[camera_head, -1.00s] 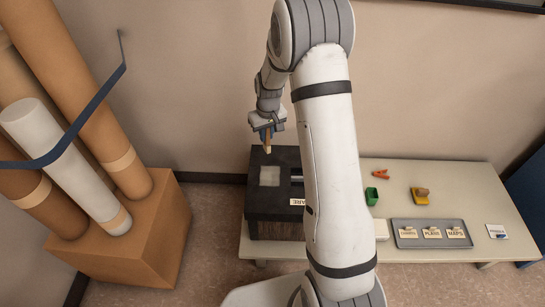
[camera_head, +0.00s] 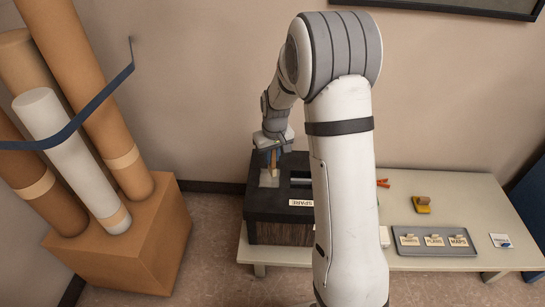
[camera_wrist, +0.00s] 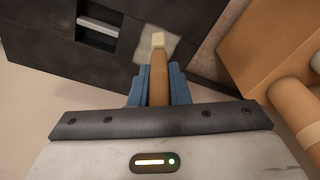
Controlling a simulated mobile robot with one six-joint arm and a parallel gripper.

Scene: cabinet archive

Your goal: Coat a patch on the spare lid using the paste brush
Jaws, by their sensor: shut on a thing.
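The paste brush (camera_wrist: 158,78) has a brown wooden handle and a pale tip. My gripper (camera_head: 272,158) is shut on its handle, and the blue fingers (camera_wrist: 158,88) flank it in the wrist view. The spare lid (camera_head: 262,212) is the dark top of a box marked SPARE, at the left end of the table. A pale greyish patch (camera_head: 268,179) lies on the lid, and it also shows in the wrist view (camera_wrist: 172,48). The brush tip is over or on this patch; I cannot tell whether it touches.
A grey tray (camera_head: 434,250) with label cards, a yellow block with a brown top (camera_head: 422,205) and a small card (camera_head: 501,241) are on the table (camera_head: 480,195). A red clip (camera_head: 382,183) is partly hidden by my arm. A cardboard box (camera_head: 130,245) of rolls stands left.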

